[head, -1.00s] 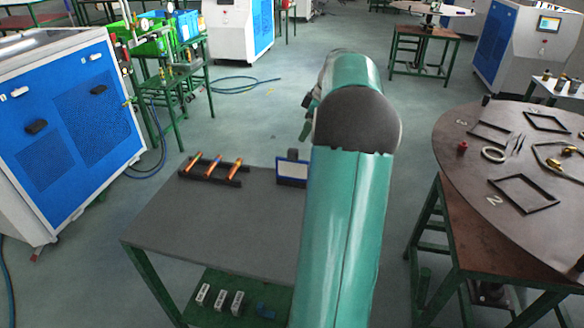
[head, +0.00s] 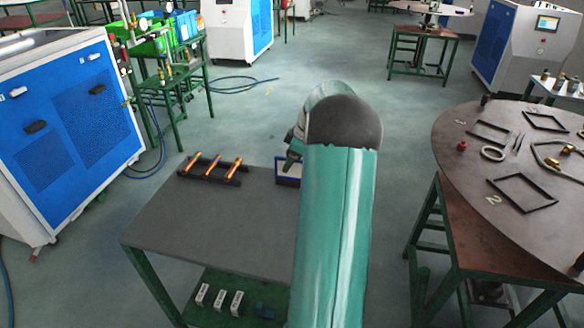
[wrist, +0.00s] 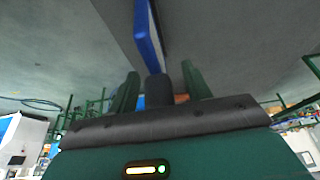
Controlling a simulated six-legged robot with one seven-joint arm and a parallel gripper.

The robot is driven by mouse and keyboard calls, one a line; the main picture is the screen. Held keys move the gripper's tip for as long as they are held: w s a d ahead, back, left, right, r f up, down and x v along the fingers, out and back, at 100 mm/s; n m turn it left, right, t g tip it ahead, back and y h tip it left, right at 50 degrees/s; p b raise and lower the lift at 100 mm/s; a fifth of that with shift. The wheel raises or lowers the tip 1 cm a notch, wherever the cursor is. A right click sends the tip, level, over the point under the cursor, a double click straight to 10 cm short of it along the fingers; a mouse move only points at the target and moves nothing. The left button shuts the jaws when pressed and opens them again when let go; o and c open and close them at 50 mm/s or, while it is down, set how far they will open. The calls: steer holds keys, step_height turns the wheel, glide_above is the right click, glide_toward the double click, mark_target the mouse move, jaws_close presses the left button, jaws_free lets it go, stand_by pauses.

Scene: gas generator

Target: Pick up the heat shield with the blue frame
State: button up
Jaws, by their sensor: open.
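The heat shield with the blue frame (head: 284,182) stands at the right back part of the grey table, partly hidden by my arm in the head view. In the wrist view its blue edge (wrist: 148,35) rises above and between my two green fingers. My gripper (wrist: 160,72) is open, with its fingers spread on either side of a dark upright part (wrist: 158,92). I cannot tell whether this part belongs to the shield or whether the fingers touch it. In the head view the end of my arm is just over the shield.
A dark rack with orange rods (head: 213,168) lies on the grey table (head: 210,220), left of the shield. Small white blocks (head: 220,298) sit on the shelf below. A round brown table (head: 470,190) with black frames stands at the right. The grey tabletop's middle is clear.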

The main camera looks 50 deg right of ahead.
steer(key=shift+f, duration=0.15)
steer(key=shift+c, duration=0.4)
jaws_close()
steer(key=shift+r, duration=0.2)
